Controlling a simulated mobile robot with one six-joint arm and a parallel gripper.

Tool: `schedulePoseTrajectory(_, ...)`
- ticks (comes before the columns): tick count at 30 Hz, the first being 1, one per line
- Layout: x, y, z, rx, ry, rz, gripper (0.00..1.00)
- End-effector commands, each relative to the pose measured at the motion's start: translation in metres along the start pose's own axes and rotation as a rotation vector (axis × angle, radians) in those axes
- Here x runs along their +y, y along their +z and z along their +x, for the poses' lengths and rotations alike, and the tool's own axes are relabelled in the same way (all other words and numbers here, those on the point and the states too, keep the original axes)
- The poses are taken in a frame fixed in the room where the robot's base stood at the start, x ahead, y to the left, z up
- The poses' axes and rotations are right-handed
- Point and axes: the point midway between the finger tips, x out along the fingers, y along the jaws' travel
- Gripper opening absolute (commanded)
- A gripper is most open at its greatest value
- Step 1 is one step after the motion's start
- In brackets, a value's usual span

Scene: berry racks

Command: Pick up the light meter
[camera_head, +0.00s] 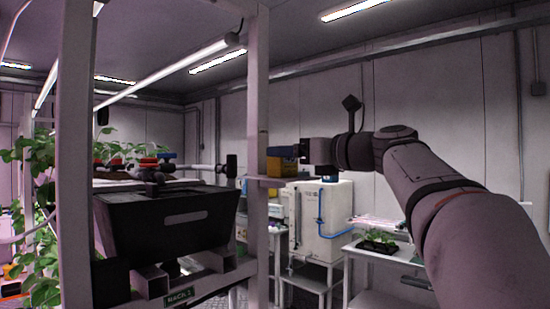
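A small box with a yellow body and a darker upper part (282,161), which looks like the light meter, sits on a thin light shelf (277,182) at the white rack post. My arm reaches in from the right. My gripper (306,151) points left at the box's right side, level with its upper part. The gripper's fingers are dark and hard to make out, so I cannot tell whether they touch the box or how far apart they are.
The white rack post (257,120) stands just left of the box. A black trough (165,225) sits on the rack further left, with pipes and valves above. Behind are a white cabinet (325,215) and a table with a plant tray (377,246).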

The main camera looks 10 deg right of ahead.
Motion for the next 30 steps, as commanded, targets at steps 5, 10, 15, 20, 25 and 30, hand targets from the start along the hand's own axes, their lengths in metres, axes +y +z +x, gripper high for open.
schedulePoseTrajectory(5,-0.001,0.002,0.026,0.003,0.0,0.003,0.78)
schedulePoseTrajectory(10,-0.002,0.0,0.046,0.003,-0.004,0.001,0.78)
schedulePoseTrajectory(15,-0.002,-0.002,0.05,0.003,-0.006,-0.001,0.78)
schedulePoseTrajectory(20,-0.003,-0.002,0.05,0.003,-0.007,-0.001,0.75)
schedulePoseTrajectory(25,-0.003,-0.002,0.049,0.003,-0.008,-0.001,0.61)
schedulePoseTrajectory(30,-0.003,-0.002,0.049,0.003,-0.008,-0.001,0.47)
